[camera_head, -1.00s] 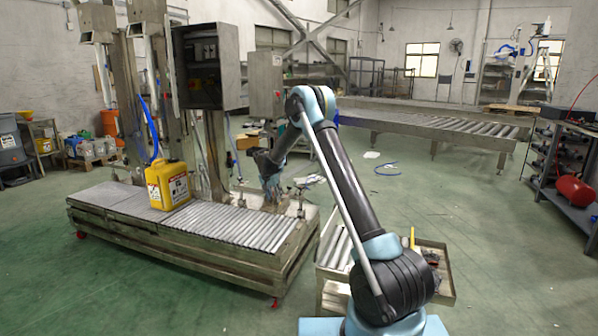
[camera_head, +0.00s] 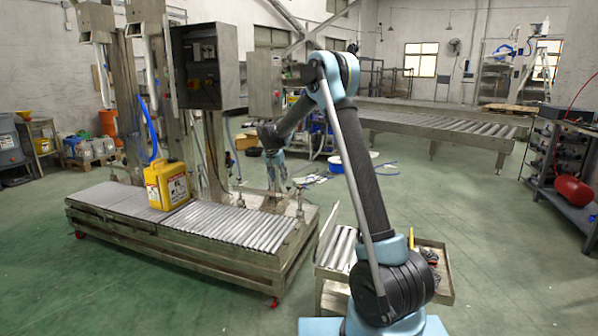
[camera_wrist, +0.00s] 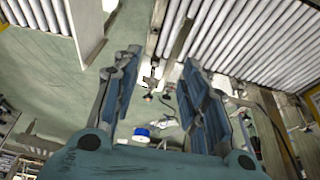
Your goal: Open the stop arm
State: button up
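My gripper (camera_head: 275,168) is above the right end of the roller conveyor (camera_head: 225,228) in the head view. In the wrist view my gripper (camera_wrist: 163,70) is open, its two blue-padded fingers apart with nothing held. A thin metal bar (camera_head: 256,191), which looks like the stop arm, lies across the conveyor's right end, just below my gripper. In the wrist view a narrow bar (camera_wrist: 180,42) runs between the fingertips, beside the rollers (camera_wrist: 240,35); I cannot tell whether they touch. The bar's pivot is unclear. A yellow canister (camera_head: 167,185) stands upright on the conveyor.
A control cabinet (camera_head: 208,65) and lance columns stand behind the conveyor. A short roller section (camera_head: 338,245) with a tray (camera_head: 436,272) is beside my base. A long conveyor (camera_head: 440,125) stands farther back.

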jog(key=s+d+r, duration=0.7)
jog(key=s+d, duration=0.2)
jog(key=shift+d+r+n, duration=0.25)
jog(key=shift+n, duration=0.05)
jog(key=shift+s, duration=0.1)
